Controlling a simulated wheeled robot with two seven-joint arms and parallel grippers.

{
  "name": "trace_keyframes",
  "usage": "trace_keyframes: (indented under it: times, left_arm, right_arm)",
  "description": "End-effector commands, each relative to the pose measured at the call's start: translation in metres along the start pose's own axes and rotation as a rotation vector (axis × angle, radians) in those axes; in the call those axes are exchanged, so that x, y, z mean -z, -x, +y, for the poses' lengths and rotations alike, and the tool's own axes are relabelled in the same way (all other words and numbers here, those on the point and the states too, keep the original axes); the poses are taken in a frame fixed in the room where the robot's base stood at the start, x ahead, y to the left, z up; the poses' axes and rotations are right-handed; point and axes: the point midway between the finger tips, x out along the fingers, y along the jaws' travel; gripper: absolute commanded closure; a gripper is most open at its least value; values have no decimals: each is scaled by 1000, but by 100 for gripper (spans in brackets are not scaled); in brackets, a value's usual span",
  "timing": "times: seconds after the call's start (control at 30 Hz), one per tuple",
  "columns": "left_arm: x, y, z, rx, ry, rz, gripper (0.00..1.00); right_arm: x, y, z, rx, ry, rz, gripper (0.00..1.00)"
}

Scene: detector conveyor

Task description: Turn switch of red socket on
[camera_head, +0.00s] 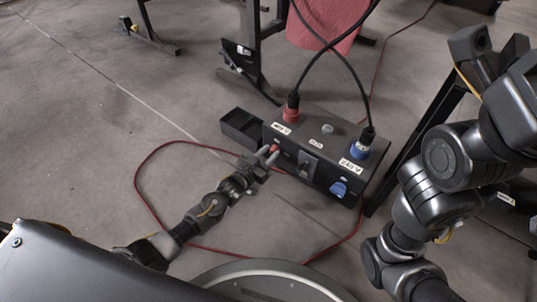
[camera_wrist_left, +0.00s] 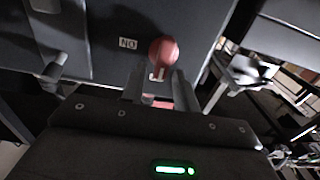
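The dark socket box (camera_head: 322,143) stands on the floor. On its top left is the red socket (camera_head: 291,113), with a black cable plugged in. The red socket's switch (camera_head: 273,149) is a red knob on the box's front face; it also shows in the left wrist view (camera_wrist_left: 163,50), with a white mark on its lower edge and an "ON" label (camera_wrist_left: 128,43), upside down, beside it. My left gripper (camera_head: 268,155) is at the knob, its fingers (camera_wrist_left: 160,88) apart on either side of the knob's lower end. Whether they touch it, I cannot tell.
The blue socket (camera_head: 359,149) and blue switch (camera_head: 338,188) are on the box's right part. A small open black tray (camera_head: 242,128) adjoins the box on the left. A red cable (camera_head: 137,180) loops over the floor. My right arm (camera_head: 450,150) stands at the right.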

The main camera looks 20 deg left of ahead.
Motion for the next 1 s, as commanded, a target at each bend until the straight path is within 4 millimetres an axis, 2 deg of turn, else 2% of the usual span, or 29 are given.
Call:
trace_keyframes:
  times: [0.03, 0.2, 0.23, 0.67, 1.0]
  left_arm:
    - [0, 0, 0, 0, 0, 0, 77]
    - [0, 0, 0, 0, 0, 0, 99]
    - [0, 0, 0, 0, 0, 0, 100]
    - [1, 0, 2, -1, -76, -1, 100]
    - [1, 1, 7, -2, -349, -3, 100]
  right_arm:
    - [0, 0, 0, 0, 0, 0, 64]
    - [0, 0, 0, 0, 0, 0, 64]
    - [0, 0, 0, 0, 0, 0, 64]
    - [-3, -8, 0, 3, 0, 1, 64]
    - [-9, -29, 0, 12, -2, 1, 64]
